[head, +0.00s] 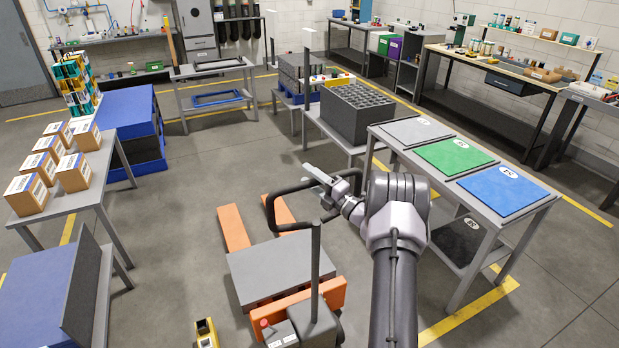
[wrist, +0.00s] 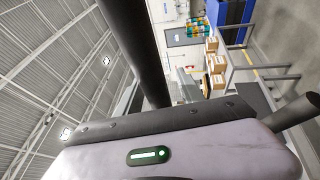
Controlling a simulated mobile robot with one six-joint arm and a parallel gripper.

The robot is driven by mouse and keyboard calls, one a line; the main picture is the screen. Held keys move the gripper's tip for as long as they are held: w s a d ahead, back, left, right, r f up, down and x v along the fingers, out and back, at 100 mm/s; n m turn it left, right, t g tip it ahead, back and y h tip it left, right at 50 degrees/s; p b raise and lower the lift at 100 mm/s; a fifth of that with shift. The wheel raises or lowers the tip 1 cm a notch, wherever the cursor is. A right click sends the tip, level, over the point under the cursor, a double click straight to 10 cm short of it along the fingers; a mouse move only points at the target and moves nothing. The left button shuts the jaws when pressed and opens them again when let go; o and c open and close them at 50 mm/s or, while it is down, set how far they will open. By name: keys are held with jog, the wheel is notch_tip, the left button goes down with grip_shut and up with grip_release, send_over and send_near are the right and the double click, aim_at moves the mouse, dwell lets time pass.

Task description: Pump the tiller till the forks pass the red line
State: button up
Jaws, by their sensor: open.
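The pallet truck stands low in the head view, with two orange forks (head: 233,228) pointing away and a grey plate (head: 272,268) over them. Its tiller has a dark upright post (head: 316,262) and a black loop handle (head: 268,208). My gripper (head: 318,176) is open at the upper right part of the loop. I cannot tell whether its fingers touch the handle. In the wrist view, a thick black bar (wrist: 134,48), which looks like the handle, runs up from my gripper's housing. I cannot make out the red line in either view.
A table with grey, green and blue mats (head: 455,155) stands close on the right. Cartons (head: 75,172) sit on a table at the left, near blue stacks (head: 128,125). A yellow object (head: 206,333) is at the bottom. Floor left of the forks is clear.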

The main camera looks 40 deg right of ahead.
jog(key=shift+w, duration=0.1)
grip_shut()
dwell(1.4)
